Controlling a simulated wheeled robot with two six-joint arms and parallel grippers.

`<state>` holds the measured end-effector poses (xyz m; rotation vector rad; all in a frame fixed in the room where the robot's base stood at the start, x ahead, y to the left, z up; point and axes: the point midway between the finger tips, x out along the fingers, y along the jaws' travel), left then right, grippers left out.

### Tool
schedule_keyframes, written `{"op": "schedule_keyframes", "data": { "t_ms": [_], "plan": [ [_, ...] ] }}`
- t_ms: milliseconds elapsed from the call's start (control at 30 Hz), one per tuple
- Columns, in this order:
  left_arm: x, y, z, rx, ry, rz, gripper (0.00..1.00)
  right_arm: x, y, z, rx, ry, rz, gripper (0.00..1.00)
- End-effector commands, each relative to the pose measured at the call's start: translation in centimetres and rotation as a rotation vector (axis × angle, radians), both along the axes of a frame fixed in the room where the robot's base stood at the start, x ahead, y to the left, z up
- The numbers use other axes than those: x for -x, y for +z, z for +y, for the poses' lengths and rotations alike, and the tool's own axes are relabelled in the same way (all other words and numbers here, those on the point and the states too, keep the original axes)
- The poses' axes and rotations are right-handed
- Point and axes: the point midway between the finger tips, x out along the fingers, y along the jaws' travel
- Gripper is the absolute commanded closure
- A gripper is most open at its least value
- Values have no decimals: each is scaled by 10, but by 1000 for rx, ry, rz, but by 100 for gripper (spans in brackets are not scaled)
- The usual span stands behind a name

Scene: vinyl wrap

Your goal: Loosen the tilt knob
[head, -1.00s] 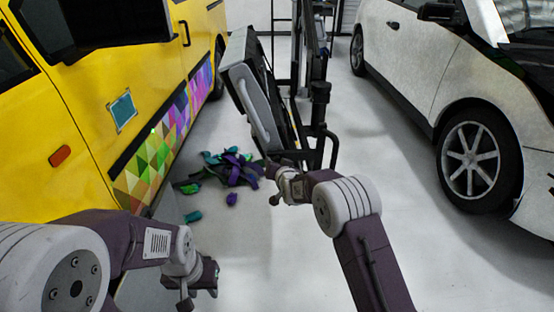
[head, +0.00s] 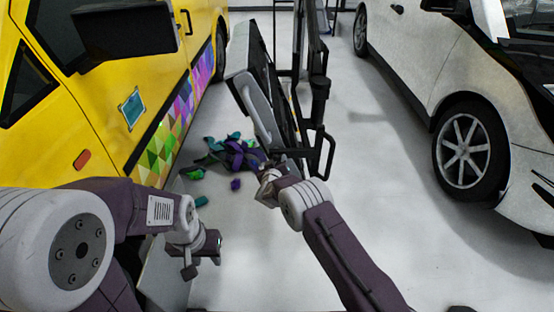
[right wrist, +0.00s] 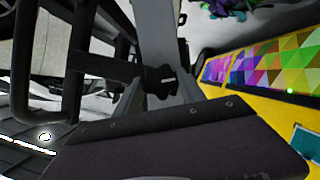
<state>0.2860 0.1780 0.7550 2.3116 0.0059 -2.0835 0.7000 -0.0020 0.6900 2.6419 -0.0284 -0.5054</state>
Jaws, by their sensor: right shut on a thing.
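The tilt knob (right wrist: 160,82) appears in the right wrist view as a small dark part with a pale mark, in front of the black stand. My right gripper (right wrist: 158,90) is shut on it, with a grey finger on either side. In the head view my right gripper (head: 272,178) is at the lower end of the tilted panel (head: 256,100) on the black stand (head: 318,100); the knob is too small to make out there. My left gripper (head: 212,246) hangs low at the left, away from the stand, and its jaws are unclear.
A yellow van (head: 110,90) with a colourful triangle pattern stands at the left, a white car (head: 410,60) at the right. Crumpled purple and teal scraps (head: 235,155) lie on the floor beside the stand. The floor between stand and car is clear.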

Motion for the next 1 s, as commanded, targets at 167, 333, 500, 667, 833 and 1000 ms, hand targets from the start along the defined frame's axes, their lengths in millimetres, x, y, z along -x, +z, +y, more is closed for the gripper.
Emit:
{"op": "schedule_keyframes", "data": {
  "t_ms": [167, 333, 500, 667, 833, 1000],
  "plan": [
    [0, 3, 0, 0, 0, 0, 62, 0, 0, 1, 58, 1, -6, 94],
    [0, 3, 0, 0, 0, 0, 62, 0, 0, 1, 86, 3, -7, 94],
    [0, 3, 0, 0, 0, 0, 62, 0, 0, 1, 94, 2, -8, 93],
    [0, 3, 0, 0, 0, 0, 62, 0, 0, 1, 94, 3, -9, 94],
    [0, 3, 0, 0, 0, 0, 62, 0, 1, 1, 93, 3, -8, 36],
    [0, 3, 0, 0, 0, 0, 62, 0, 0, 1, 93, 1, -8, 31]
  ]
}}
